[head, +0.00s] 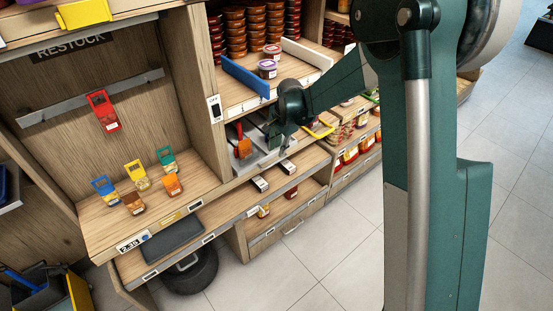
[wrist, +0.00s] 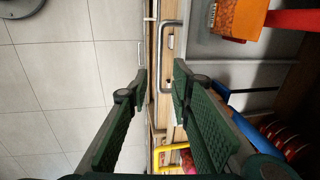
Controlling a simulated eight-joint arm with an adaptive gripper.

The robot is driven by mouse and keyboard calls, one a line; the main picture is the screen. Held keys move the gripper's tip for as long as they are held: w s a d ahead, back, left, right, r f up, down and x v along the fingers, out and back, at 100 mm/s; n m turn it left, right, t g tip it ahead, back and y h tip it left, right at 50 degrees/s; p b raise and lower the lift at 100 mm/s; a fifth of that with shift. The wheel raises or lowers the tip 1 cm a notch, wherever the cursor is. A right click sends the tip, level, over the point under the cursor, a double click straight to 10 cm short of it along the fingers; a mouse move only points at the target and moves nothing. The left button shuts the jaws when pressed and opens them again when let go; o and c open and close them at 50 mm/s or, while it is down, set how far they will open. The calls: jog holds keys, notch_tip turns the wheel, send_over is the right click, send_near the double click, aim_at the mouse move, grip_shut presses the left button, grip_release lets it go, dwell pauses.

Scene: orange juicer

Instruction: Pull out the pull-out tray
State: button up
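The grey pull-out tray (head: 252,160) sits in the middle shelf bay in the head view, with an orange container (head: 242,146) on it. In the wrist view the tray (wrist: 225,48) lies at upper right, and a grey bar handle (wrist: 164,62) runs along its front. My gripper (head: 275,137) is in front of the tray in the head view and partly hides it. In the wrist view my gripper (wrist: 160,72) is open, with one fingertip on each side of the handle. I cannot tell whether either finger touches it.
A blue divider (head: 245,77) and stacked brown jars stand on the shelf above. A lower shelf (head: 275,177) holds small boxes under the tray. A yellow frame (head: 319,127) is right of my gripper. Tiled floor (head: 335,245) in front is clear.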

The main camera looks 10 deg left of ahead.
aim_at(277, 162)
jog(key=shift+f, duration=0.1)
jog(key=shift+w+a+f+b, duration=0.1)
jog(key=shift+w+a+f, duration=0.05)
jog(key=shift+f, duration=1.1)
jog(key=shift+w+a+f+b, duration=0.1)
jog(key=shift+w+a+f, duration=0.1)
jog(key=shift+f, duration=1.05)
jog(key=shift+w+a+f+b, duration=0.1)
jog(key=shift+w+a+f, duration=0.05)
jog(key=shift+f, duration=1.1)
grip_shut()
